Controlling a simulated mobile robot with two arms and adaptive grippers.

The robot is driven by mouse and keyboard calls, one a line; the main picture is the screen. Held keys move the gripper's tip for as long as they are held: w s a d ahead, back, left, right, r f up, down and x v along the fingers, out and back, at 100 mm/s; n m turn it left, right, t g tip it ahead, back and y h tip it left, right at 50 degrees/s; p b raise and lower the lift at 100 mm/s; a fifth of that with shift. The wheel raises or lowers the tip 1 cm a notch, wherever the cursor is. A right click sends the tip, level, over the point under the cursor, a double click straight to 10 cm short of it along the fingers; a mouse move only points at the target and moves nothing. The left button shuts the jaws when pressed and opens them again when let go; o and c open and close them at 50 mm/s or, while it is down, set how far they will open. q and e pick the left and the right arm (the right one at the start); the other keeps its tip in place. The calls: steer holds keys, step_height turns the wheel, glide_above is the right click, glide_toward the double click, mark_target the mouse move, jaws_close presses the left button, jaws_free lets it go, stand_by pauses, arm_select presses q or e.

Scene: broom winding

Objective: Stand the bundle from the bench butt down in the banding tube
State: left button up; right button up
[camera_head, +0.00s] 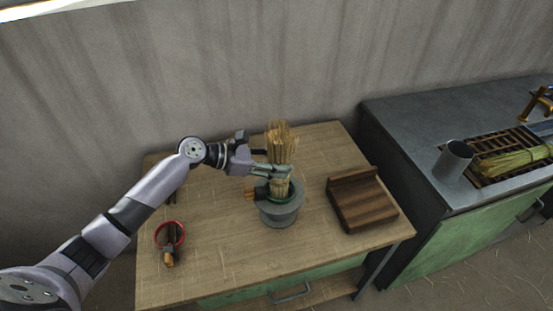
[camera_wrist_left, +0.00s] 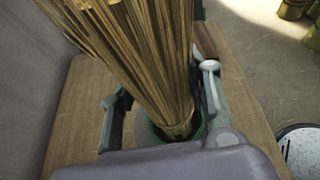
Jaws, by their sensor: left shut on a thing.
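The bundle (camera_head: 281,143) of straw-coloured bristles is upright, bristles up, its lower end inside the mouth of the grey banding tube (camera_head: 280,214) on the wooden bench (camera_head: 230,257). My left gripper (camera_head: 284,172) is shut on the bundle just above the tube's green rim. In the left wrist view, the bundle (camera_wrist_left: 150,60) leans toward the upper left between the two fingers, and its low end goes into the green-rimmed tube (camera_wrist_left: 150,135). The butt itself is hidden inside the tube. My right gripper is not in view.
A dark wooden block (camera_head: 362,200) lies right of the tube. A red ring (camera_head: 159,232) with a wooden-handled tool (camera_head: 169,258) lies at the left front. A grey counter (camera_head: 400,115) at the right holds a metal cup (camera_head: 454,160) and a greenish straw bundle (camera_head: 512,161).

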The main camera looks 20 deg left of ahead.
arm_select(q)
steer(key=shift+f, duration=0.1)
steer(key=o, duration=1.2)
steer(key=shift+s+a, duration=0.2)
steer(key=shift+a, duration=0.05)
steer(key=v, duration=1.1)
steer(key=shift+s+a+r, duration=0.1)
steer(key=shift+r, duration=0.15)
